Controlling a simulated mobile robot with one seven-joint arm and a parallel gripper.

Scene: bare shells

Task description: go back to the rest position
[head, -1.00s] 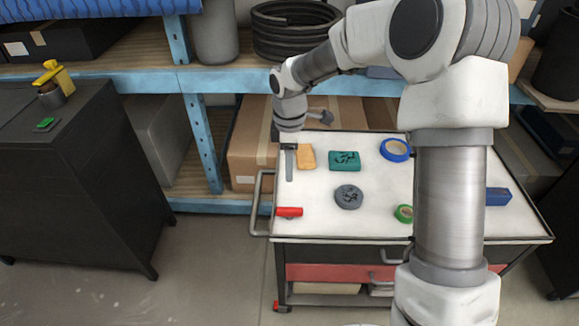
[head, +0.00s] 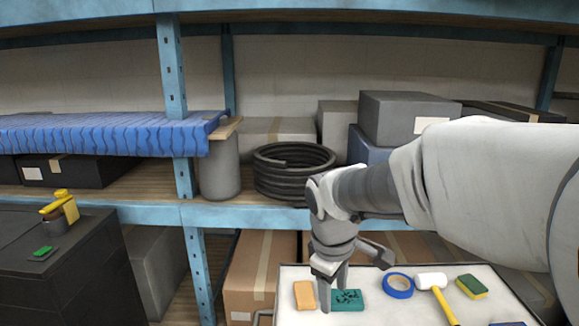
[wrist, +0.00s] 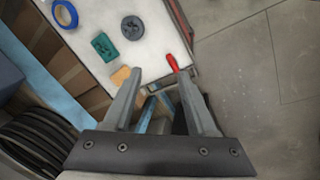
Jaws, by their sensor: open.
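My gripper (wrist: 155,82) is open and empty in the wrist view, its two fingers spread apart. In the head view my gripper (head: 332,290) points down in front of the far side of the white cart top (head: 410,306). An orange block (head: 305,295) shows just left of it and a teal block with dark marks (head: 348,300) just right. In the wrist view the cart top lies beyond the fingertips, with a red object (wrist: 172,62) near its edge. The gripper's height above the cart is hard to tell.
Blue tape (head: 398,285), a white-headed mallet (head: 432,283) and a yellow-green sponge (head: 471,287) lie on the cart. A grey disc (wrist: 132,27) shows in the wrist view. Behind stand a shelf (head: 300,217) and a black hose coil (head: 292,172). A dark cabinet (head: 60,270) is at left.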

